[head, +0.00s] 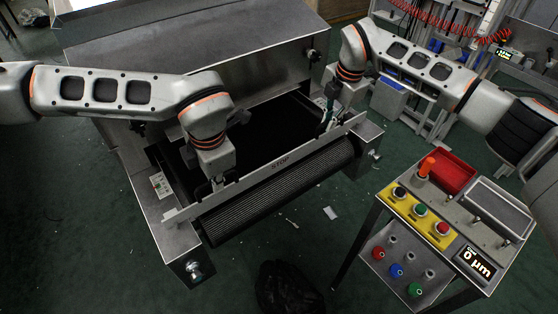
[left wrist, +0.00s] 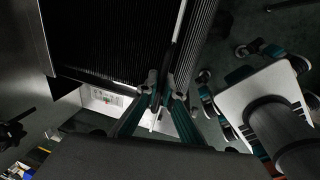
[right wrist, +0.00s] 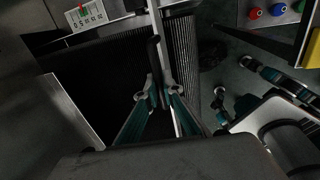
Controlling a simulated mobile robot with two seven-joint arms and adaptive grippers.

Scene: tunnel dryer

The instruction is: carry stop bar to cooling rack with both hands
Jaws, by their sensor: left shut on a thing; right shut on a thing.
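The stop bar (head: 262,172) is a long light-grey bar with the word STOP on it. It lies across the front of the tunnel dryer, above the black ribbed belt (head: 285,187). My left gripper (head: 218,186) is shut on the bar left of its middle. My right gripper (head: 325,128) is shut on it near the right end. The left wrist view shows the left fingers (left wrist: 158,92) closed around the bar, and the right wrist view shows the right fingers (right wrist: 157,95) closed on it. I cannot tell whether the bar touches the dryer frame. I cannot make out a cooling rack.
The steel dryer housing (head: 190,55) stands behind the bar. A control stand (head: 440,235) with buttons and a red tray (head: 452,173) is at the right front. A black bag (head: 288,289) lies on the green floor. A metal-framed bench with blue bins is at the back right.

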